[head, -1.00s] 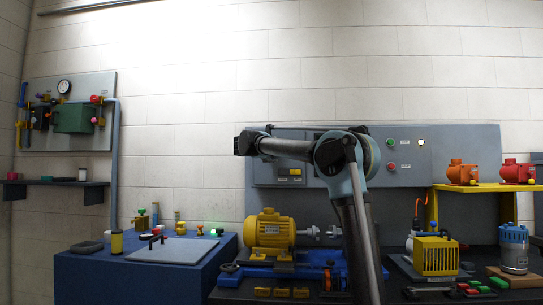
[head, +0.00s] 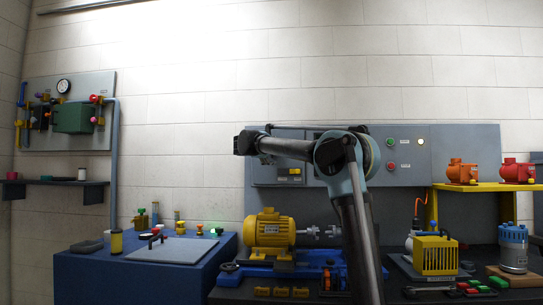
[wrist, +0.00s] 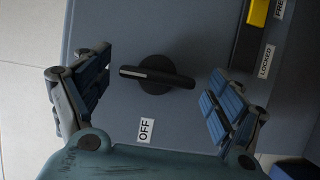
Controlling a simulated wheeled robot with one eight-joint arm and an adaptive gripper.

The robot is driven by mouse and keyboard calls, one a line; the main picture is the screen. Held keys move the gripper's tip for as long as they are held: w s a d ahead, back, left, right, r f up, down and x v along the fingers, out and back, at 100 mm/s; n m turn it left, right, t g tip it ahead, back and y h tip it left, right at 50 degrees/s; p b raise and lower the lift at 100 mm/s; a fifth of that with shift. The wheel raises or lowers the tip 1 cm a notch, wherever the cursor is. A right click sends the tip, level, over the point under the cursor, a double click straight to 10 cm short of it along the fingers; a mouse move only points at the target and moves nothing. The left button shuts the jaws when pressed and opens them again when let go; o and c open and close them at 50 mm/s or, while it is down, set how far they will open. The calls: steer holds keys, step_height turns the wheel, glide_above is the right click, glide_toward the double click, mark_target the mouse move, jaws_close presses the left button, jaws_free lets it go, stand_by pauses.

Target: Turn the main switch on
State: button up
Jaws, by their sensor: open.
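The main switch (wrist: 157,75) is a black rotary knob with a bar handle and a pale line along one end. It sits on a grey panel face (wrist: 190,30) in the wrist view, its bar lying roughly across the picture. An "OFF" label (wrist: 146,131) is below it. My gripper (wrist: 160,70) is open, with one finger on each side of the knob. I see no clear contact. In the head view my arm covers part of the grey panel (head: 460,150); the knob and fingers cannot be made out there.
A yellow and black part (wrist: 252,30) with a "LOCKED" label (wrist: 266,61) is right of the knob. Below the panel stand a yellow motor (head: 268,230) and a yellow-caged unit (head: 435,255). A blue bench (head: 85,270) is at left.

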steer(key=v, duration=1.1)
steer(key=shift+s+a, duration=0.2)
steer(key=shift+s, duration=0.15)
steer(key=shift+d, duration=0.1)
steer(key=s+d+f+m+g, duration=0.25)
steer(key=s+d+f, duration=0.35)
steer(key=d+f, duration=0.35)
steer(key=s+d+f+m+g, duration=0.2)
steer(key=s+d+f+g, duration=0.3)
steer(key=d+f, duration=0.45)
steer(key=s+d+f+m+g, duration=0.2)
steer(key=s+d+f, duration=0.55)
steer(key=d, duration=0.25)
steer(key=s+f+m+g+y, duration=0.2)
steer(key=s+f+m+y, duration=0.1)
steer(key=s+f, duration=1.1)
steer(key=s+d+f+m+g+y, duration=0.1)
steer(key=s+f+m+g+y, duration=0.1)
steer(key=s+f, duration=1.2)
step_height(320, 180, down, 6)
steer(key=m+y, duration=0.1)
steer(key=y, duration=0.1)
steer(key=shift+s+d+f+g+y, duration=0.15)
steer(key=shift+f+g+y, duration=0.05)
steer(key=shift+g+y, duration=0.15)
